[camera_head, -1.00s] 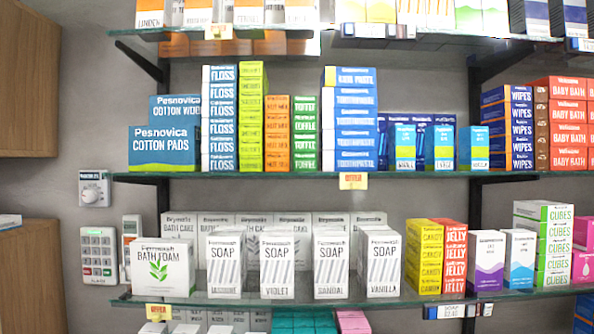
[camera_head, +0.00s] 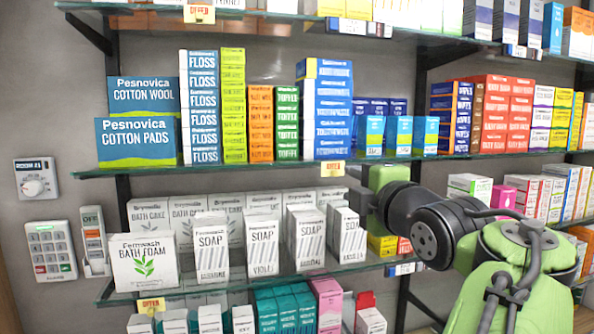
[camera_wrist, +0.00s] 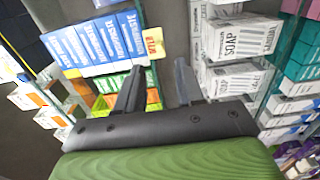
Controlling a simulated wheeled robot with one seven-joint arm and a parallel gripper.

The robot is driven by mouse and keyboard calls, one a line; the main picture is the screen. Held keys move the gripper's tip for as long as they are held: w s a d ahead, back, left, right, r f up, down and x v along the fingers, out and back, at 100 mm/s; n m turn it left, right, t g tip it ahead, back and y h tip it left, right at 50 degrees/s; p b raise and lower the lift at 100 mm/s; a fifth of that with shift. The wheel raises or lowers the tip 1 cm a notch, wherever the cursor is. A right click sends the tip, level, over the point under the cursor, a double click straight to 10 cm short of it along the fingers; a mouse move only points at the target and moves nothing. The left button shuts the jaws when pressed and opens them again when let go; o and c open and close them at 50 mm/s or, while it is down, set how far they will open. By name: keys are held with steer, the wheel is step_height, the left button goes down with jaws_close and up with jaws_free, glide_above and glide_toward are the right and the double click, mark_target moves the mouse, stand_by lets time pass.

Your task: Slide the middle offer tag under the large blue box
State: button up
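The middle offer tag (camera_head: 332,168), small and yellow-orange, is on the front edge of the middle glass shelf, below the blue and white toothpaste boxes. It also shows in the wrist view (camera_wrist: 154,43), just beyond my fingertips. The large blue box (camera_head: 137,142), labelled cotton pads with a green lower band, stands on that shelf at the left. A blue cotton wool box (camera_head: 142,92) shows behind it. My gripper (camera_wrist: 159,68) is open, its two dark fingers apart with nothing between them. In the head view it is just right of the tag, its fingers partly hard to see.
Toothpaste boxes (camera_head: 333,105) stand above the tag, with small blue boxes to their right. Soap boxes (camera_head: 263,245) fill the lower shelf close below my gripper. Other offer tags hang on the upper shelf (camera_head: 199,14) and lower shelf (camera_head: 151,306). The shelf front left of the tag is clear.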

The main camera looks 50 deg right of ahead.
mark_target(337, 175)
steer(key=p+x, duration=0.1)
steer(key=x, duration=0.5)
steer(key=shift+w+d+r+p, duration=0.2)
steer(key=shift+d+p, duration=0.1)
steer(key=shift+p, duration=0.1)
steer(key=shift+w+f, duration=0.15)
steer(key=shift+w, duration=0.15)
steer(key=shift+s, duration=0.1)
steer(key=shift+c, duration=0.3)
jaws_close()
